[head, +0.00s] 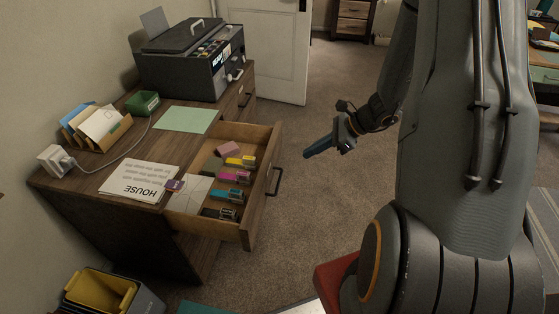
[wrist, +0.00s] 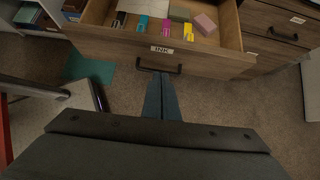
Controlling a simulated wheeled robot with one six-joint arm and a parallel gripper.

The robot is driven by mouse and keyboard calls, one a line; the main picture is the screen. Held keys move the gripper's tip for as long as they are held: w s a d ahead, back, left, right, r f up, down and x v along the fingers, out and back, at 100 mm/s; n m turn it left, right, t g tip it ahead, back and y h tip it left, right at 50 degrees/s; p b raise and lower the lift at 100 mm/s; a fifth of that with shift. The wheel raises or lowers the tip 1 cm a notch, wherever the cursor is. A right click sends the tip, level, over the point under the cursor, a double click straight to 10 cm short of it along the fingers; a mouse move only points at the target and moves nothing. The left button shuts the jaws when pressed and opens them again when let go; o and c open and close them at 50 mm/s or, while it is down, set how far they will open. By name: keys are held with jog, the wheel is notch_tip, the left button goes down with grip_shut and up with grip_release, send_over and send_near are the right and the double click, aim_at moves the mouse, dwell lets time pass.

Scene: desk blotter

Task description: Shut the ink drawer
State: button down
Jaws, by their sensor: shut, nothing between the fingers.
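The ink drawer (head: 247,232) is pulled out of the wooden desk (head: 140,222). It holds several ink cartridges in yellow, magenta, cyan and black, a pink block (head: 228,149) and white paper. In the wrist view the drawer front (wrist: 200,58) carries a label reading INK and a dark bar handle (wrist: 160,67). My gripper (head: 308,154) is shut and empty, out over the floor to the right of the drawer in the head view. In the wrist view its closed fingers (wrist: 161,82) point toward the handle and appear just below it. I cannot tell whether they touch.
A printer (head: 190,65), a green sheet (head: 187,119), a HOUSE paper (head: 140,184) and a letter holder (head: 98,125) are on the desk. A bin (head: 110,290) stands near the desk's front. Carpet (head: 300,210) between drawer and arm is clear.

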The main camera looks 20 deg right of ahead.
jog(key=p, duration=0.2)
send_near(269, 167)
notch_tip(269, 167, down, 4)
jog(key=a, duration=0.2)
jog(key=shift+w+a+p, duration=0.35)
jog(key=shift+w+a, duration=0.3)
jog(key=shift+w, duration=0.3)
